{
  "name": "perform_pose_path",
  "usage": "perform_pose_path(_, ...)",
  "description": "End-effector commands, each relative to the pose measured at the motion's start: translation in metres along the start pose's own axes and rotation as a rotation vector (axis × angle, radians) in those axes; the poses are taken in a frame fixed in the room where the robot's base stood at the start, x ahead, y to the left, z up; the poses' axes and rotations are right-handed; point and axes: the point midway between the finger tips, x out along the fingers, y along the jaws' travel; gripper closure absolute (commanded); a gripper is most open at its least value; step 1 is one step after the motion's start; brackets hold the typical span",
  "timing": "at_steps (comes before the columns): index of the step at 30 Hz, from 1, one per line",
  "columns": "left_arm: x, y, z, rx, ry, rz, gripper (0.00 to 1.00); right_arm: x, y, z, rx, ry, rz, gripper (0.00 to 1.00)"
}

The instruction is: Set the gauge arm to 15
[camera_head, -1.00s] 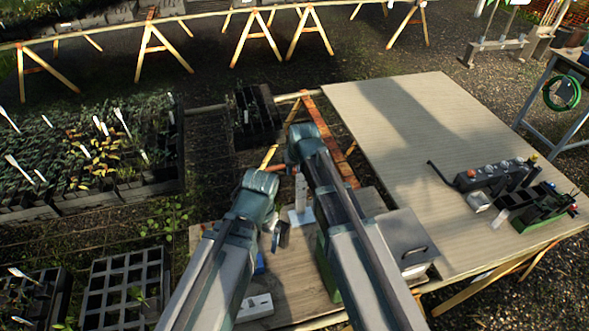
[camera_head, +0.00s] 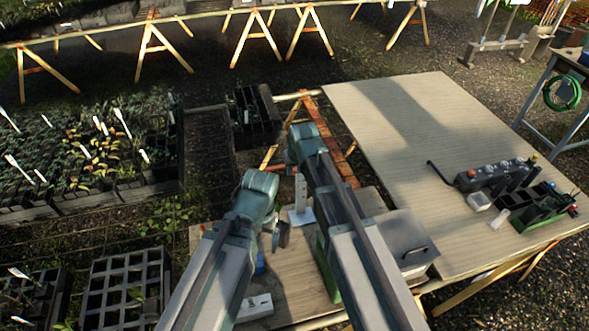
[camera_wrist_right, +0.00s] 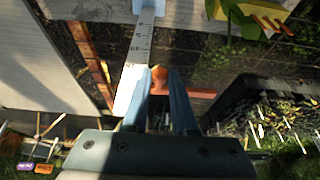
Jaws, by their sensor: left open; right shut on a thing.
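The gauge is a white upright scale (camera_wrist_right: 138,52) with dark marks in the right wrist view; its numbers are too small to read surely. Its white post and foot (camera_head: 301,214) stand on the small wooden table in the head view. The orange gauge arm (camera_wrist_right: 190,93) sticks out to the right beside the scale, with a rounded orange end (camera_wrist_right: 159,73). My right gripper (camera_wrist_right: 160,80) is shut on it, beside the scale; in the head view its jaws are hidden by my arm. My left gripper (camera_head: 279,238) is open and empty, low to the left of the gauge.
A grey box with a handle (camera_head: 407,250) stands right of the gauge. A white block (camera_head: 255,307) lies at the table's front. A large pale board (camera_head: 400,130) at right carries tools along its right side. Seedling trays (camera_head: 125,285) stand on the left.

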Motion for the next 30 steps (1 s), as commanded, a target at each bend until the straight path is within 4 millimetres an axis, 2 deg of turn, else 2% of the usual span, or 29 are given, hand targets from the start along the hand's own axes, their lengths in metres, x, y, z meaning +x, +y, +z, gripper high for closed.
perform_pose_path(5,0.008,0.001,-0.001,0.001,0.0,0.0,0.09,0.008,0.0,0.003,0.0,0.0,0.0,1.0)
perform_pose_path(15,0.05,0.005,-0.003,0.006,0.0,-0.001,0.09,0.046,0.0,0.019,0.0,0.0,0.0,1.0)
perform_pose_path(26,0.05,0.004,-0.003,0.006,0.0,-0.001,0.09,0.046,0.0,0.019,0.0,0.0,0.0,1.0)
perform_pose_path(27,0.05,0.004,-0.003,0.006,0.0,-0.001,0.09,0.046,0.0,0.019,0.0,0.0,0.0,0.67)
perform_pose_path(30,0.05,0.004,-0.003,0.006,0.0,-0.001,0.09,0.046,0.0,0.019,0.0,0.0,0.0,0.49)
